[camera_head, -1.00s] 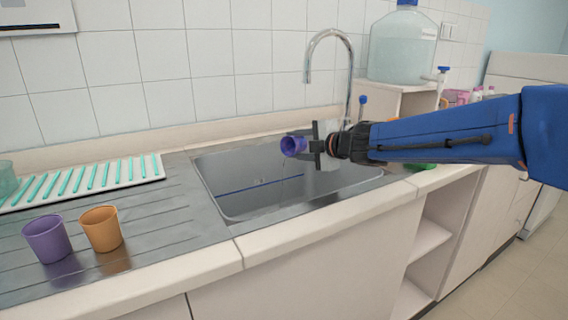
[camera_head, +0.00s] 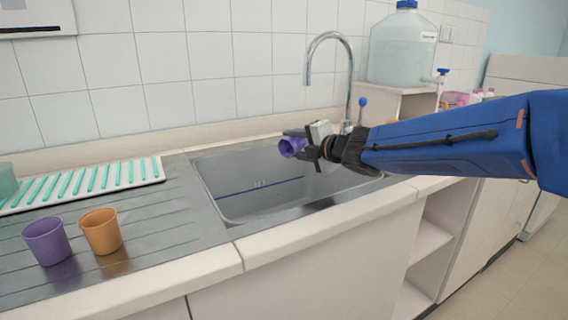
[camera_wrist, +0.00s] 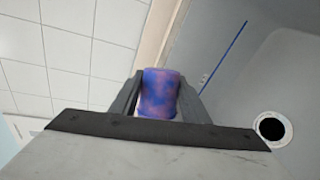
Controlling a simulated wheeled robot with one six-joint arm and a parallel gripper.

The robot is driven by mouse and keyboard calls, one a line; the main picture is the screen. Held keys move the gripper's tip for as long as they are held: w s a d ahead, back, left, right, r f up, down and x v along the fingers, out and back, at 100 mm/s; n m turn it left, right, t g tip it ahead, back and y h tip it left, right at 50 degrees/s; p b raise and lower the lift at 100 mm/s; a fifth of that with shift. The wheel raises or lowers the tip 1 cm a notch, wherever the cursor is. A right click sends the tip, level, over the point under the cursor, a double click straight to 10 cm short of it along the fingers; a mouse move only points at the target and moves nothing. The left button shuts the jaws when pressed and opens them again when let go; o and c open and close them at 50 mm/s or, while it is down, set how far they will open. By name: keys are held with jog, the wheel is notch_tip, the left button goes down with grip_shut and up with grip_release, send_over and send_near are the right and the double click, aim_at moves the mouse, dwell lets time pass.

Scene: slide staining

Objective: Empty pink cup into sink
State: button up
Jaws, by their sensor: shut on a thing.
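My gripper (camera_head: 305,144) is over the sink (camera_head: 250,195), shut on a cup (camera_head: 290,148) that looks violet-blue in the head view. The cup is tipped on its side, its open mouth facing left toward the camera, above the basin. In the wrist view the cup (camera_wrist: 159,92) is mottled blue and pink and sits between the two fingers of my gripper (camera_wrist: 160,100). No cup that is plainly pink shows. I cannot tell whether any liquid is left inside. The sink drain (camera_wrist: 271,129) shows at the right of the wrist view.
A purple cup (camera_head: 47,241) and an orange cup (camera_head: 101,231) stand upright on the ribbed metal drainboard at the left. A white rack with teal ribs (camera_head: 90,184) lies behind them. The faucet (camera_head: 349,85) rises behind the sink. A large water jug (camera_head: 402,50) stands at back right.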

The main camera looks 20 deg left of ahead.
aim_at(300, 148)
jog(key=shift+s+a+r+n, duration=0.1)
jog(key=shift+s+r+n, duration=0.05)
jog(key=shift+n, duration=0.15)
jog(key=shift+w+d+f+m+g, duration=0.3)
jog(key=shift+w+f+m, duration=0.1)
jog(key=shift+m, duration=0.5)
jog(key=shift+f+m, duration=0.1)
jog(key=shift+m, duration=0.2)
jog(key=shift+w+f, duration=0.1)
jog(key=shift+w, duration=0.05)
